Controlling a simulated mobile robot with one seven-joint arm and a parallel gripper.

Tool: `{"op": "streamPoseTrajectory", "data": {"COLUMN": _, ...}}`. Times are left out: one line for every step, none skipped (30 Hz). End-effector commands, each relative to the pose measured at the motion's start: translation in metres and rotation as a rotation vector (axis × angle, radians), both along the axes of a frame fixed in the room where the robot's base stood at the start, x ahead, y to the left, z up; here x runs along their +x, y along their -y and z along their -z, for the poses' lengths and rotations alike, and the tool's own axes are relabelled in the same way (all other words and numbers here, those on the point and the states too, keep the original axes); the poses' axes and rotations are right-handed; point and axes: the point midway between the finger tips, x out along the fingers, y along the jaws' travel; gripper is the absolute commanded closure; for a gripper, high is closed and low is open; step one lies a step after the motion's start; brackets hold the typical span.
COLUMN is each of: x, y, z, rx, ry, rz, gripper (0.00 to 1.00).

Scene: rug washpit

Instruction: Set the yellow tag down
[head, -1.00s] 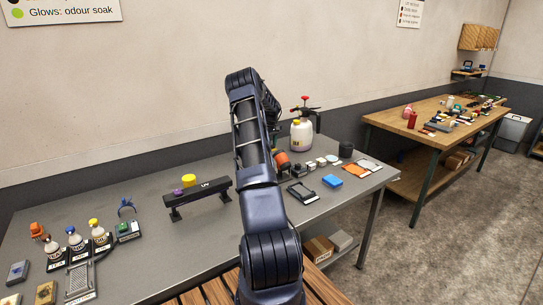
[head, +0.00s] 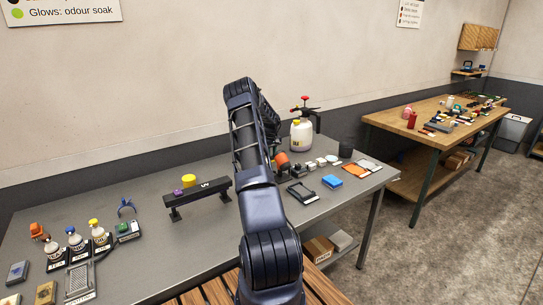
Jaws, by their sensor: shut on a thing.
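My arm rises through the middle of the head view and bends over at the top, and its far links go down behind the nearer ones. My gripper is hidden behind my own arm, so its fingers and anything between them do not show.
Bare tabletop lies in front of the stand. A wooden bench (head: 408,130) stands beyond.

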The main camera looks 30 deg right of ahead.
Motion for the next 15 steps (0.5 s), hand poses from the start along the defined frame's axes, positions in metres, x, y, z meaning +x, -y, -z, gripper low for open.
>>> {"op": "streamPoseTrajectory", "data": {"x": -0.0002, "y": 0.0001, "z": 0.0016, "rx": 0.000, "ry": 0.000, "rz": 0.000, "gripper": 0.95}}
{"op": "streamPoseTrajectory", "data": {"x": -0.0002, "y": 0.0001, "z": 0.0023, "rx": 0.000, "ry": 0.000, "rz": 0.000, "gripper": 0.95}}
{"op": "streamPoseTrajectory", "data": {"x": -0.0001, "y": 0.0001, "z": 0.0018, "rx": 0.000, "ry": 0.000, "rz": 0.000, "gripper": 0.66}}
{"op": "streamPoseTrajectory", "data": {"x": -0.0001, "y": 0.0001, "z": 0.0018, "rx": 0.000, "ry": 0.000, "rz": 0.000, "gripper": 0.60}}
{"op": "streamPoseTrajectory", "data": {"x": -0.0001, "y": 0.0000, "z": 0.0018, "rx": 0.000, "ry": 0.000, "rz": 0.000, "gripper": 0.54}}
{"op": "streamPoseTrajectory", "data": {"x": -0.0001, "y": 0.0000, "z": 0.0017, "rx": 0.000, "ry": 0.000, "rz": 0.000, "gripper": 0.52}}
{"op": "streamPoseTrajectory", "data": {"x": -0.0001, "y": 0.0000, "z": 0.0017, "rx": 0.000, "ry": 0.000, "rz": 0.000, "gripper": 0.52}}
{"op": "streamPoseTrajectory", "data": {"x": -0.0001, "y": 0.0000, "z": 0.0017, "rx": 0.000, "ry": 0.000, "rz": 0.000, "gripper": 0.52}}
{"op": "streamPoseTrajectory", "data": {"x": -0.0001, "y": 0.0000, "z": 0.0016, "rx": 0.000, "ry": 0.000, "rz": 0.000, "gripper": 0.52}}
{"op": "streamPoseTrajectory", "data": {"x": -0.0001, "y": 0.0001, "z": 0.0016, "rx": 0.000, "ry": 0.000, "rz": 0.000, "gripper": 0.52}}
{"op": "streamPoseTrajectory", "data": {"x": -0.0001, "y": 0.0001, "z": 0.0016, "rx": 0.000, "ry": 0.000, "rz": 0.000, "gripper": 0.52}}
{"op": "streamPoseTrajectory", "data": {"x": -0.0001, "y": 0.0001, "z": 0.0016, "rx": 0.000, "ry": 0.000, "rz": 0.000, "gripper": 0.52}}
{"op": "streamPoseTrajectory", "data": {"x": -0.0001, "y": 0.0000, "z": 0.0015, "rx": 0.000, "ry": 0.000, "rz": 0.000, "gripper": 0.52}}
{"op": "streamPoseTrajectory", "data": {"x": 0.0000, "y": 0.0000, "z": 0.0010, "rx": 0.000, "ry": 0.000, "rz": 0.000, "gripper": 0.52}}
{"op": "streamPoseTrajectory", "data": {"x": 0.0001, "y": 0.0000, "z": -0.0002, "rx": 0.000, "ry": 0.000, "rz": 0.000, "gripper": 0.52}}
